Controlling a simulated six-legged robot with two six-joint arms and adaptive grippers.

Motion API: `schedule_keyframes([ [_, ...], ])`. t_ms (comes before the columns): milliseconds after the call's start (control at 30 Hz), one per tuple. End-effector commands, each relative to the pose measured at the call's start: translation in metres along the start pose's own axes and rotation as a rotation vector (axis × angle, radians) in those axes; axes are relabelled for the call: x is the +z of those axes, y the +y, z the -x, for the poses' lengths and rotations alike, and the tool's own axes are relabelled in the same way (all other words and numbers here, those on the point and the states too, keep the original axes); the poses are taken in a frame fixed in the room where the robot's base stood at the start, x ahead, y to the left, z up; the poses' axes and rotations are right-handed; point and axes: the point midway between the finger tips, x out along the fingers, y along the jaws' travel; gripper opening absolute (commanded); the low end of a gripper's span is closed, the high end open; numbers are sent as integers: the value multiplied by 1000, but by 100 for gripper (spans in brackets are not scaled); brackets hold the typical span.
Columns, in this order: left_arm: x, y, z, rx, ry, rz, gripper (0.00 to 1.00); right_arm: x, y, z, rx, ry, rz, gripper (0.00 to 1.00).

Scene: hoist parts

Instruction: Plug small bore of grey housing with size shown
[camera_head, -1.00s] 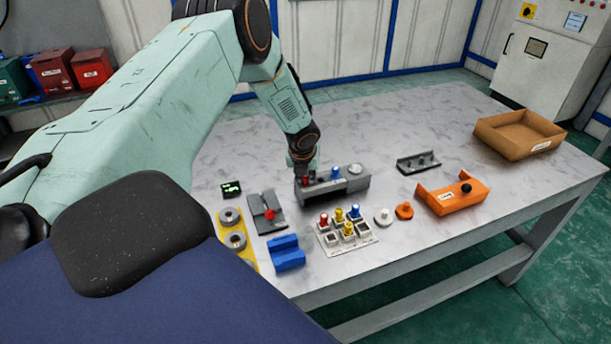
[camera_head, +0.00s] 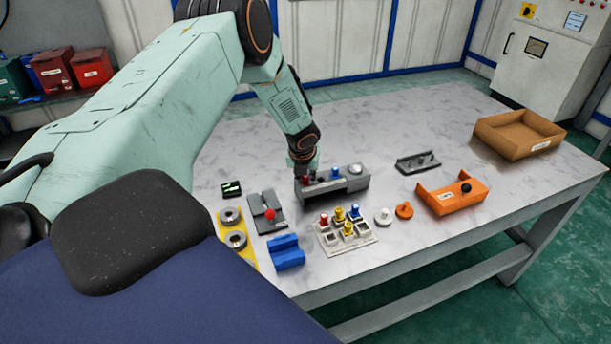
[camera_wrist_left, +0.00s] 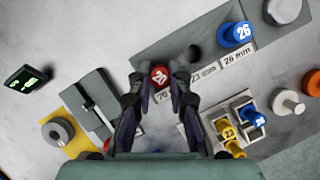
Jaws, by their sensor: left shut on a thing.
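The grey housing (camera_head: 350,184) lies on the table, with size labels along its front edge. It also shows in the left wrist view (camera_wrist_left: 205,45). A blue plug marked 26 (camera_wrist_left: 236,34) sits in its large bore, and the middle bore is dark and empty. My left gripper (camera_head: 304,172) is over the housing's left end. In the left wrist view its fingers are shut on a red plug (camera_wrist_left: 160,75) at the small bore. The plug hides that bore, so its depth is unclear. A small black display (camera_head: 231,188) shows green characters I cannot read. My right gripper is not in view.
A plug tray (camera_head: 362,245) with red, yellow and blue plugs stands in front of the housing. Around it are a blue block (camera_head: 286,253), a grey fixture (camera_head: 258,213), a yellow ring holder (camera_head: 249,256), an orange bracket (camera_head: 455,203) and a cardboard tray (camera_head: 548,145).

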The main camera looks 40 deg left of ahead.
Motion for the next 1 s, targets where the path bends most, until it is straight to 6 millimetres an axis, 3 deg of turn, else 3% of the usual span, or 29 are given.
schedule_keyframes([
  [267,-1,0,0,1,2,0,2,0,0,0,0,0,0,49],
  [300,-1,0,0,1,2,0,21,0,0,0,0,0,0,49],
  [567,-1,0,0,1,2,0,43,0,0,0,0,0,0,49],
  [1000,2,0,4,0,1,0,44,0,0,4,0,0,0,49],
])
